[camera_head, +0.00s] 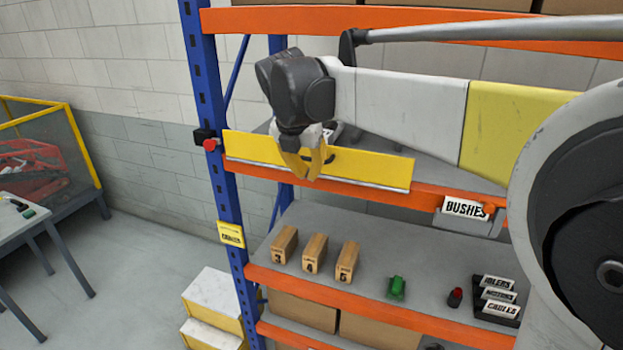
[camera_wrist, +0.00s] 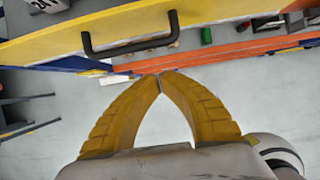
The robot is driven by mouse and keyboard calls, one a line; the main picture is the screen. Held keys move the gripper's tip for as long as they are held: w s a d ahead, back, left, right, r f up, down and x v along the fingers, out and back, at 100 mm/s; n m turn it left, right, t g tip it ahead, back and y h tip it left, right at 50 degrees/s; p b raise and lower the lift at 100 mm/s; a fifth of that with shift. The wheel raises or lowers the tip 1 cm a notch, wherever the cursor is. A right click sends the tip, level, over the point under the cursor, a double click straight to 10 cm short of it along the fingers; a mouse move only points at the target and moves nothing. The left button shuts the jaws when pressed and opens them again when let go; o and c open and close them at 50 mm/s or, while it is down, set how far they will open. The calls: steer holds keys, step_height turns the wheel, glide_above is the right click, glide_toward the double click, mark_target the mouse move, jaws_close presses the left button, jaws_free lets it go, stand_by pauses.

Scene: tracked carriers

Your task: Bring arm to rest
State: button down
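My arm (camera_head: 410,108) reaches leftward across the upper part of the blue and orange rack. My gripper (camera_head: 308,176) hangs at its end, in front of a long yellow panel (camera_head: 375,169) on the rack's middle level. In the wrist view my gripper's yellow fingers (camera_wrist: 160,77) curve together and meet at the tips, with nothing seen between them. The yellow panel's black handle (camera_wrist: 130,47) also shows there, apart from the fingertips. In the head view my gripper partly hides the handle.
The lower shelf holds numbered wooden blocks (camera_head: 314,253), a green item (camera_head: 397,288), a small red and black item (camera_head: 455,297) and a label stand (camera_head: 497,296). A red button (camera_head: 210,145) sits on the blue post.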

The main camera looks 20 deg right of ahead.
step_height(320, 180, up, 4)
steer(key=a+r, duration=0.1)
steer(key=a, duration=0.1)
steer(key=s+d+f+m+t+y+b, duration=0.1)
steer(key=s+f+m+b, duration=0.7)
steer(key=f, duration=0.7)
steer(key=s+d+f+m+t+y+b, duration=0.1)
steer(key=s+f+m+b, duration=0.7)
steer(key=f+m+b, duration=0.3)
steer(key=s+d+f+m+t+b, duration=0.1)
steer(key=s+f+m+b, duration=0.8)
steer(key=f, duration=1.1)
steer(key=shift+d+m+y+b, duration=0.2)
steer(key=shift+m+y+b, duration=0.2)
steer(key=shift+b, duration=0.6)
